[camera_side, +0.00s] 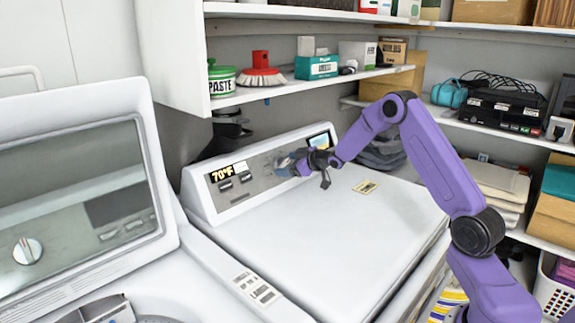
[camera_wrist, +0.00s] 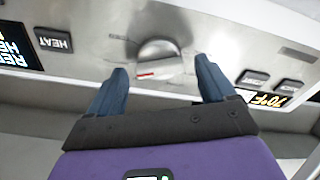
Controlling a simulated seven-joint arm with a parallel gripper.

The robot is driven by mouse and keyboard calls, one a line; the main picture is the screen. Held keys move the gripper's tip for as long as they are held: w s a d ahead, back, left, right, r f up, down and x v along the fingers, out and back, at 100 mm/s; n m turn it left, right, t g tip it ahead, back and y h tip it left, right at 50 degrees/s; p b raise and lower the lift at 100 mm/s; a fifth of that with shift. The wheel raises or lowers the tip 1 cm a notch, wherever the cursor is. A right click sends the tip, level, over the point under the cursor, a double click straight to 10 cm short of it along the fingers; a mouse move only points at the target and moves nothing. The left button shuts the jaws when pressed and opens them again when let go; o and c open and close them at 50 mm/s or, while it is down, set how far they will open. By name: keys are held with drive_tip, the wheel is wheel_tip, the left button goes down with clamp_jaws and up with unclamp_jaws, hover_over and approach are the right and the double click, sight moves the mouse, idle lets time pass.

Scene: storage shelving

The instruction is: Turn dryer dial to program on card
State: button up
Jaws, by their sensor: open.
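The dryer dial (camera_wrist: 160,48) is a round silver knob with a red mark, on the dryer's metal control panel (camera_wrist: 105,30). My gripper (camera_wrist: 160,66) is open, with one blue finger on each side of the dial in the wrist view. I cannot tell whether either finger touches it. In the side view my gripper (camera_side: 287,164) is at the panel and hides the dial. A small yellowish card (camera_side: 366,187) lies flat on the white dryer top (camera_side: 320,235); its print is too small to read.
The panel has a 70°F display (camera_side: 228,172), buttons beside it, and a lit screen (camera_side: 320,141) at its other end. A shelf (camera_side: 300,87) with a paste tin (camera_side: 221,80) and brush (camera_side: 261,72) overhangs the panel. A washer with raised lid (camera_side: 75,190) stands left.

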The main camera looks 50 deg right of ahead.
drive_tip(key=shift+w+f, duration=0.2)
drive_tip(key=shift+w, duration=0.2)
drive_tip(key=c, duration=1.1)
drive_tip(key=shift+o, duration=0.2)
